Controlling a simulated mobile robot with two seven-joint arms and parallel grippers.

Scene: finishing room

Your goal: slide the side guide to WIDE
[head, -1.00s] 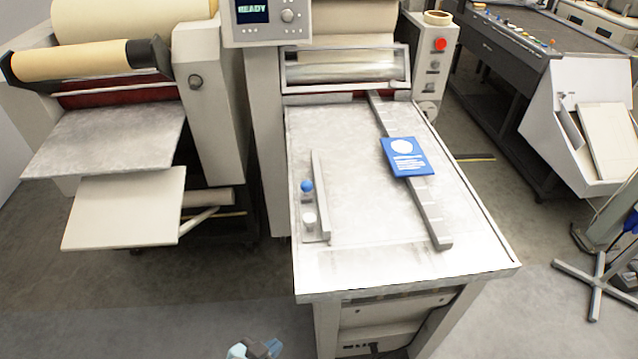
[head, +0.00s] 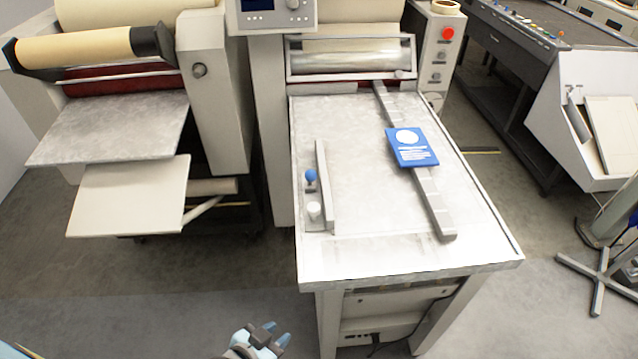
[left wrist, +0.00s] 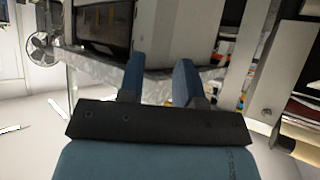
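The side guide (head: 325,188) is a narrow grey bar standing along the left part of the machine's feed table (head: 370,255). A blue ball knob (head: 310,176) and a white knob (head: 314,210) sit just left of it. My left gripper (head: 270,333) is low in the head view, in front of the table's front left corner and apart from it. It is empty. In the left wrist view its two blue fingers (left wrist: 158,78) stand apart with a gap between them. My right gripper is not in view. I cannot read any width marks by the guide.
A long grey bar (head: 434,205) runs along the table's right side, with a blue card (head: 412,147) lying across it. The roller (head: 345,62) is at the back. Another machine's tray (head: 130,197) stands to the left. The floor in front is clear.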

